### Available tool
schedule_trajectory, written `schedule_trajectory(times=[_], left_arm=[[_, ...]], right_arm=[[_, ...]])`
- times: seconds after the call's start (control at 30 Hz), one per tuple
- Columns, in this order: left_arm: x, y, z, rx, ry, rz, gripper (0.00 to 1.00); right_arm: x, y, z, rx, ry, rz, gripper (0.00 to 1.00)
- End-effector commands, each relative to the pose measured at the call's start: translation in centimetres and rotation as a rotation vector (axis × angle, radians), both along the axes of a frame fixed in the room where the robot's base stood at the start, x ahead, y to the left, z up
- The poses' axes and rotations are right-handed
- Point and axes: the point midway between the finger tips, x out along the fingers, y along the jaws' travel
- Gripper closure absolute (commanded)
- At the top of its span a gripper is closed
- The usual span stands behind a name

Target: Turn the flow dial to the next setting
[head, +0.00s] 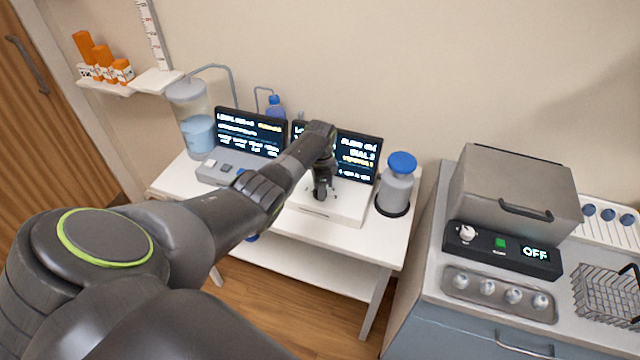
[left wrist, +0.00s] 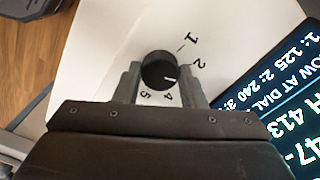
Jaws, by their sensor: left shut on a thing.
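The flow dial (left wrist: 159,70) is a round black knob with a white pointer mark, on a white panel, in the left wrist view. Printed numbers 1, 2, 4 and 5 show around it; the place between 2 and 4 is covered by a finger. The pointer faces right, toward that covered place. My left gripper (left wrist: 159,86) is shut on the dial, one finger on each side. In the head view my left gripper (head: 322,192) reaches down onto the white unit (head: 340,205) and hides the dial. My right gripper is not in view.
A dark screen (head: 358,158) with text stands behind the unit; a second screen (head: 250,132) is to its left. A grey bottle with blue cap (head: 397,185) stands close on the right. A clear water vessel (head: 197,130) is at the left. A counter with a steel box (head: 515,190) lies further right.

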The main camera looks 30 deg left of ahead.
Motion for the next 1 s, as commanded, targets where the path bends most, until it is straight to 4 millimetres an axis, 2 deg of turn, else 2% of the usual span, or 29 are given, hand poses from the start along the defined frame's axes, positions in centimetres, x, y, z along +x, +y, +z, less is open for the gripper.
schedule_trajectory(times=[0.7, 1.0], left_arm=[[0.1, 0.0, 0.2, 0.000, -0.001, 0.676, 0.86], [0.1, 0.0, 0.2, 0.000, -0.002, 0.903, 0.86]], right_arm=[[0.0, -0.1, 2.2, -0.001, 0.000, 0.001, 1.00], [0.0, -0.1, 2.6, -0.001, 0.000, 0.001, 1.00]])
